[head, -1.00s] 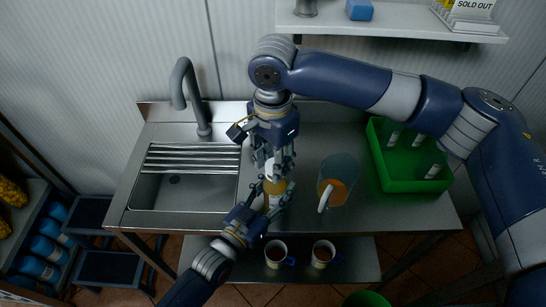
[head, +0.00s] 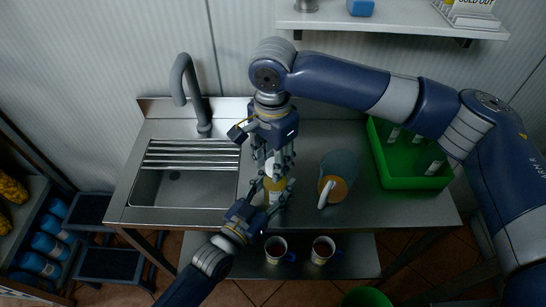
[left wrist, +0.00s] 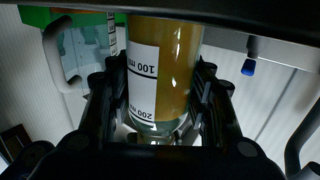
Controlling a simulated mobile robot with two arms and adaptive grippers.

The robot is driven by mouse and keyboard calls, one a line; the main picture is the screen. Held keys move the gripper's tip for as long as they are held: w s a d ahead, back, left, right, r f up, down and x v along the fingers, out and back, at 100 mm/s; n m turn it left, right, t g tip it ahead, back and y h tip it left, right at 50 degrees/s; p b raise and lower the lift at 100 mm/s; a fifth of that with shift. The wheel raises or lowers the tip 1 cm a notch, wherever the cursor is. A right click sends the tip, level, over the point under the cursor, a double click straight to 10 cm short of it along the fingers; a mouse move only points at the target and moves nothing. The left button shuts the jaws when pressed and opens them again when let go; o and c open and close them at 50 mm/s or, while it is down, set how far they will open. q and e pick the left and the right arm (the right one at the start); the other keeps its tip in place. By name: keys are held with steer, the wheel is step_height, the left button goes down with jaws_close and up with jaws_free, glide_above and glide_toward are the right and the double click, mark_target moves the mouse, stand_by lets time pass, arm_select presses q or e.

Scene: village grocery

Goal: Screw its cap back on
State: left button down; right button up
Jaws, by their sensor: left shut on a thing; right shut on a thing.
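A bottle of amber liquid (head: 273,191) is held upright over the front of the metal counter. My left gripper (head: 272,186) is shut around it from the front left. In the left wrist view the bottle (left wrist: 160,65) fills the middle, with a white label marked 100 ml and 200 ml upside down, between the dark fingers of my left gripper (left wrist: 155,120). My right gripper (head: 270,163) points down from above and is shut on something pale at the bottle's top. Its fingers hide most of it, so I cannot tell how the cap sits on the neck.
A jug with orange liquid (head: 335,189) stands close to the right of the bottle. A green crate (head: 416,182) with several pale items is farther right. A sink (head: 180,198) with a tall faucet (head: 183,85) is left. Two mugs (head: 276,248) (head: 322,249) stand on the lower shelf.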

steer(key=m, duration=0.4)
steer(key=shift+a, duration=0.1)
steer(key=m, duration=0.5)
steer(key=shift+w+m, duration=0.25)
steer(key=shift+m, duration=0.15)
steer(key=o, duration=0.6)
steer(key=shift+o, duration=0.2)
steer(key=shift+r, duration=2.25)
